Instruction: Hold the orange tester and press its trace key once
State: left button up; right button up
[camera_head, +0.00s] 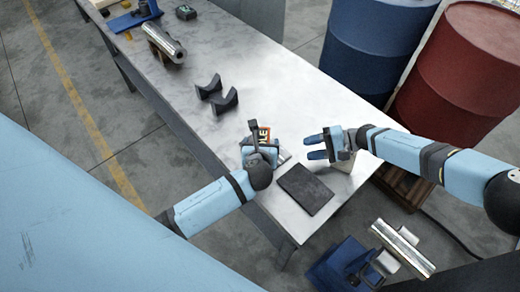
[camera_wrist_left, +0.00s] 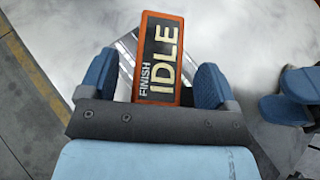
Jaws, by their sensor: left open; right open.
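The orange tester (camera_head: 265,133) is near the front part of the metal table, mostly behind my left gripper (camera_head: 260,152). In the left wrist view the tester (camera_wrist_left: 158,58) shows a dark face with an orange frame and the words "IDLE" and "FINISH". It lies between the two blue fingers of my left gripper (camera_wrist_left: 152,82), which is open, with gaps on both sides. My right gripper (camera_head: 316,147) is open and empty, to the right of the tester, its fingers pointing left towards it. It also shows at the right of the wrist view (camera_wrist_left: 290,97). I cannot make out the trace key.
A dark flat pad (camera_head: 305,188) lies on the table (camera_head: 285,85) just in front of the grippers. Black V-shaped rests (camera_head: 221,98) and a metal cylinder (camera_head: 166,44) stand further back. A blue barrel (camera_head: 375,45) and a red barrel (camera_head: 460,65) stand beyond the right edge.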

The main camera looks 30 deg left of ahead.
pick_arm(q)
jog(key=shift+w+a+f, duration=0.25)
jog(key=shift+w+f, duration=0.1)
jog(key=shift+w, duration=0.25)
jog(key=c, duration=1.2)
jog(key=o, duration=0.3)
jog(key=shift+c, duration=1.1)
pick_arm(e)
jog(key=shift+c, duration=0.4)
grip_shut()
